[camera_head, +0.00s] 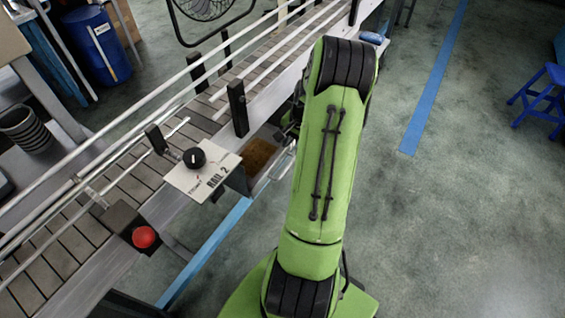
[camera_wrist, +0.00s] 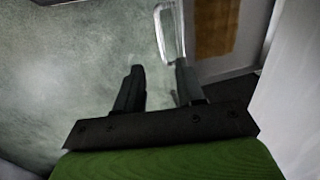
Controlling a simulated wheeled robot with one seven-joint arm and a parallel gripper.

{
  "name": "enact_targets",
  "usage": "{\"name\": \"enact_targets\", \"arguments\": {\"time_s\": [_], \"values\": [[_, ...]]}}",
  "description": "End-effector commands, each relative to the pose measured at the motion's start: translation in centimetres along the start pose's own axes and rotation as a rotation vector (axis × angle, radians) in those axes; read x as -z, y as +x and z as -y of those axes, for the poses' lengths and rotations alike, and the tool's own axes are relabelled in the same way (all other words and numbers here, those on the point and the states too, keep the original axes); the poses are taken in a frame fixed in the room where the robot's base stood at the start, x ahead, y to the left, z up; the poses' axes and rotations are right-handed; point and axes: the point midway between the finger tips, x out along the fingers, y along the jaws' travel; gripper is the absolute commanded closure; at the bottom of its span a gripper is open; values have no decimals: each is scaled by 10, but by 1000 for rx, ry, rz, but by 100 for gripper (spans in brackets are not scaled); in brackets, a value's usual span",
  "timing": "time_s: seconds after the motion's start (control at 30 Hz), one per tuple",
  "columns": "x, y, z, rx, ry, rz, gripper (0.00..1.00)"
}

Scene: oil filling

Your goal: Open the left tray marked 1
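The tray (camera_head: 280,166) shows in the head view as a pale edge beside the conveyor, next to a brown patch; my arm hides part of it. No mark 1 is readable. In the wrist view a pale loop-shaped handle (camera_wrist: 161,36) stands ahead of the fingertips, nearer the right finger. My gripper (camera_wrist: 160,68) is open, with a gap between its two dark fingers and nothing held. I cannot tell whether the right finger touches the handle. In the head view my gripper is mostly hidden behind the arm.
A brown patch (camera_wrist: 215,28) lies right of the handle, and a pale panel (camera_wrist: 290,105) stands close on the right. The conveyor (camera_head: 130,185) carries a RAIL 2 plate (camera_head: 202,172) and a red button (camera_head: 144,237). Open floor (camera_head: 460,220) lies to the right.

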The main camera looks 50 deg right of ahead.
Motion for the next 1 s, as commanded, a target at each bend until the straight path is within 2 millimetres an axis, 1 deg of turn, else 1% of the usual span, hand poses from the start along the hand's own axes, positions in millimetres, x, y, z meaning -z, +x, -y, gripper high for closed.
{"name": "enact_targets", "arguments": {"time_s": [0.03, 0.3, 0.4, 0.5, 0.63, 0.87, 0.97, 1.0], "values": [[-1, 18, -1, -1, -1, 6, 62], [-2, 88, -1, -1, -3, 5, 62], [-2, 110, 0, -1, -3, 4, 62], [-2, 124, 0, -1, -3, 4, 62], [-1, 132, 0, 0, -3, 1, 62], [-1, 132, 0, 0, -3, 1, 62], [-1, 132, 0, 0, -3, 1, 76], [-1, 132, 0, 0, -3, 1, 82]]}}
